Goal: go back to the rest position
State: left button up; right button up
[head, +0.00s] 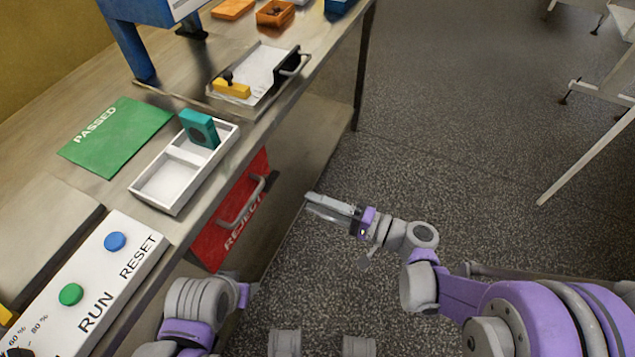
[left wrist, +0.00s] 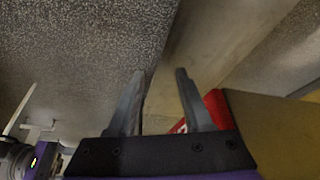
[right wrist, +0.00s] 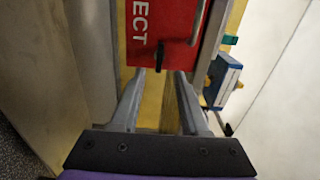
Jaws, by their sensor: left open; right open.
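My right gripper (head: 328,207) is open and empty, out over the floor to the right of the workbench in the head view. Its two fingers also show apart in the right wrist view (right wrist: 166,82), pointing toward the red REJECT bin (right wrist: 163,32), with clear space between the fingertips and nothing held. My left arm comes in at the bottom left of the head view, beside the bench; its gripper is hidden there. In the left wrist view the left gripper (left wrist: 160,75) is open and empty, with floor and a bench panel behind its fingers.
The workbench edge (head: 318,65) runs diagonally, with the red REJECT bin (head: 232,217) below it. On top are a white two-part tray (head: 150,197) with a teal block (head: 200,128), a green PASSED mat (head: 115,137) and a button panel (head: 95,290).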

jog(key=s+d+f+n+g+h, duration=0.2)
jog(key=s+d+f+h, duration=0.4)
jog(key=s+d+h, duration=0.3)
jog(key=s+d+n+h, duration=0.2)
jog(key=s+d+h, duration=0.6)
jog(key=d, duration=0.4)
pick_arm(q)
notch_tip(320, 180, up, 23)
jog(key=w+t+p, duration=0.1)
jog(key=p, duration=1.9)
jog(key=shift+w, duration=0.3)
pick_arm(e)
notch_tip(320, 180, up, 22)
jog(key=w+t, duration=0.1)
jog(key=shift+w+a+r, duration=0.15)
jog(key=shift+w+a, duration=0.05)
jog(key=shift+w, duration=0.05)
pick_arm(q)
jog(key=shift+s, duration=0.15)
pick_arm(e)
jog(key=shift+s, duration=0.1)
